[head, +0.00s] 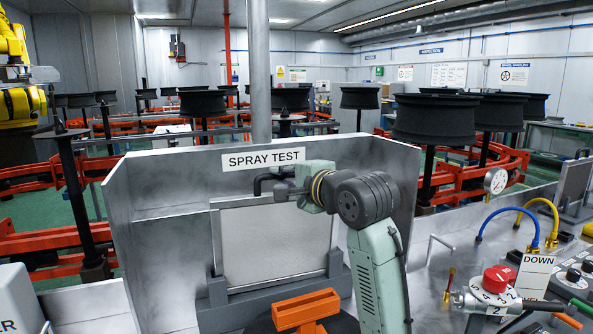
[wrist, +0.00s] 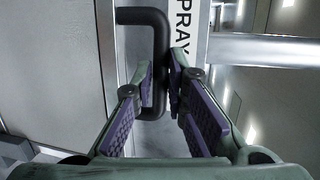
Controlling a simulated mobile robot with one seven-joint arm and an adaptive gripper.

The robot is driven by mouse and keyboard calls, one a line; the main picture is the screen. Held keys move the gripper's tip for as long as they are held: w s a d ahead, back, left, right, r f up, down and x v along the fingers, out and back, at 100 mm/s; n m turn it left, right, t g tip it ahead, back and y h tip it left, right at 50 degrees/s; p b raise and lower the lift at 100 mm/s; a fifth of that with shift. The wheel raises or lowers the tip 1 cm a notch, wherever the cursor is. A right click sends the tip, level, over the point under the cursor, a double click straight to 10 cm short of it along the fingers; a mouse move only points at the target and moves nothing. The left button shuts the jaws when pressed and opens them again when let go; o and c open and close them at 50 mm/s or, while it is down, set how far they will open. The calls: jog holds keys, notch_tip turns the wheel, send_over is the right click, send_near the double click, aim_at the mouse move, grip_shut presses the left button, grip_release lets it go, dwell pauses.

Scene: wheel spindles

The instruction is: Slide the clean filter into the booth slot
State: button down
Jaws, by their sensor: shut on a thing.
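The clean filter (head: 275,240) is a pale flat panel in a metal frame, standing upright inside the spray booth. Its black handle (head: 262,181) is on the top edge. The dark grey slot holder (head: 285,287) is at the filter's lower edge, with short uprights at both sides. I cannot tell how deep the filter sits in it. My gripper (wrist: 161,82) is shut on the handle (wrist: 160,40) in the wrist view, a purple-padded finger on each side. The filter (wrist: 55,65) fills the left of that view.
Booth walls (head: 150,225) enclose the filter at left, back and right; a SPRAY TEST sign (head: 263,160) is on the back wall. An orange block (head: 306,309) is in front. A control panel with a red knob (head: 499,277) and hoses stands right. A post (head: 259,70) rises behind.

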jog(key=shift+w+a+f, duration=0.15)
jog(key=shift+a+f, duration=0.3)
jog(key=shift+f, duration=0.15)
jog(key=shift+w+a+f, duration=0.15)
jog(key=shift+a+f, duration=0.25)
jog(key=shift+f, duration=0.15)
jog(key=shift+d+f, duration=0.2)
jog(key=shift+d, duration=0.2)
jog(key=c, duration=1.5)
grip_release()
jog(key=shift+a, duration=0.15)
jog(key=shift+s, duration=0.1)
jog(key=shift+s+d+r, duration=0.6)
jog(key=shift+s+d, duration=0.4)
jog(key=shift+s, duration=0.25)
jog(key=shift+s+d+r, duration=0.6)
jog(key=shift+s+d, duration=0.35)
jog(key=shift+s, duration=0.25)
jog(key=shift+s+d+r, duration=0.6)
jog(key=shift+s+d, duration=0.4)
jog(key=shift+s, duration=0.25)
